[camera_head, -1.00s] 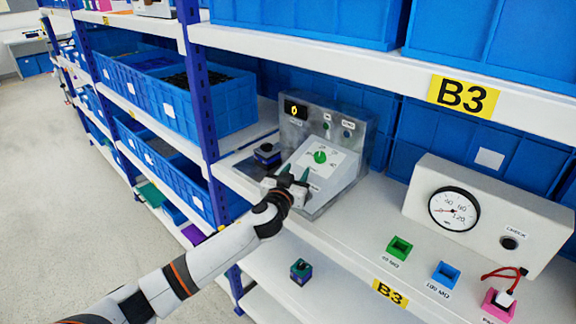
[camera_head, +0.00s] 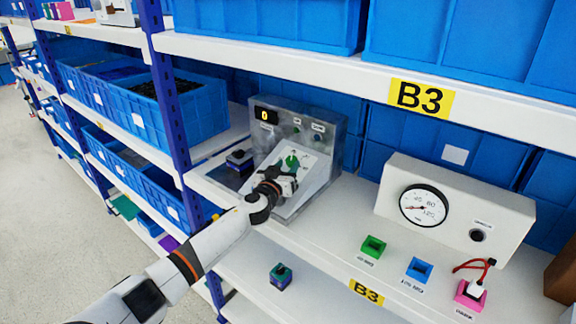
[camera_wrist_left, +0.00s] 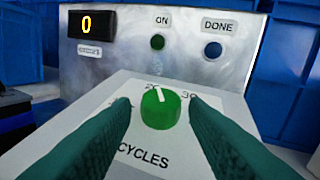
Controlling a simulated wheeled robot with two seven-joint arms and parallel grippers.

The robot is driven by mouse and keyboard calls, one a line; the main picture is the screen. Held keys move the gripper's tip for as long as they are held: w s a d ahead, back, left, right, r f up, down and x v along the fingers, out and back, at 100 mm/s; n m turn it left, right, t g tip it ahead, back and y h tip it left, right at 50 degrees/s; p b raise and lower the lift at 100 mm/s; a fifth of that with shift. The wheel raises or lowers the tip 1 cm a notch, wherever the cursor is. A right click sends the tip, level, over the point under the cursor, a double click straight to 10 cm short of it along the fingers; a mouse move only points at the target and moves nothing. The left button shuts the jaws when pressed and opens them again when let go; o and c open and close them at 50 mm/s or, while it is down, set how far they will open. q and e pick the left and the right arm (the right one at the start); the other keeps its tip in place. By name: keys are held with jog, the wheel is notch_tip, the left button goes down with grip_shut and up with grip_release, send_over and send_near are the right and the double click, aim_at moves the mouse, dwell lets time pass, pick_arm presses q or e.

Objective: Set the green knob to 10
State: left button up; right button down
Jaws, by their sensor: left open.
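The green knob (camera_wrist_left: 160,108) sits on the sloped white panel of a grey control box (camera_head: 325,180), above the word CYCLES. Its white pointer mark points up and slightly left. Labels around it are partly hidden by my fingers; a 30 shows at the upper right. A display (camera_wrist_left: 91,24) on the box reads 0. My left gripper (camera_head: 289,165) is open, its two green fingers on either side of the knob in the left wrist view. They appear apart from it. In the head view the gripper partly covers the panel. My right gripper is out of view.
The box stands on a white shelf between blue bins. A dark block (camera_head: 239,158) is left of it. A white gauge unit (camera_head: 462,205) and green, blue and pink sockets are to the right. A ON lamp (camera_wrist_left: 157,42) and DONE button (camera_wrist_left: 212,50) sit behind the knob.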

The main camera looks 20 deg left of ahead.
pick_arm(q)
jog(key=shift+w+d, duration=0.1)
jog(key=shift+w, duration=0.65)
jog(key=c, duration=0.7)
jog(key=shift+d+f+n+y+b, duration=0.25)
jog(key=shift+n+y+b, duration=0.5)
jog(key=shift+b, duration=0.2)
jog(key=n+g+y+b, duration=0.1)
jog(key=n+y+b, duration=0.2)
jog(key=b, duration=0.2)
jog(key=d+n+g+y+b, duration=0.1)
jog(key=n+g+y+b, duration=0.1)
jog(key=b, duration=0.3)
jog(key=n+g+y+b, duration=0.2)
jog(key=n+y+b, duration=0.2)
jog(key=b, duration=0.2)
jog(key=shift+w+d+r, duration=0.1)
jog(key=shift+w+d, duration=0.1)
jog(key=shift+w, duration=0.05)
jog(key=shift+r+n+g+y+b, duration=0.25)
jog(key=shift+n+g+y+b, duration=0.3)
jog(key=shift+n+g, duration=0.2)
jog(key=shift+w+d+r+n+g+y, duration=0.1)
jog(key=shift+w+r+n+g+y, duration=0.1)
jog(key=shift+n+g+y, duration=0.4)
jog(key=shift+n+g, duration=0.45)
jog(key=shift+n, duration=0.05)
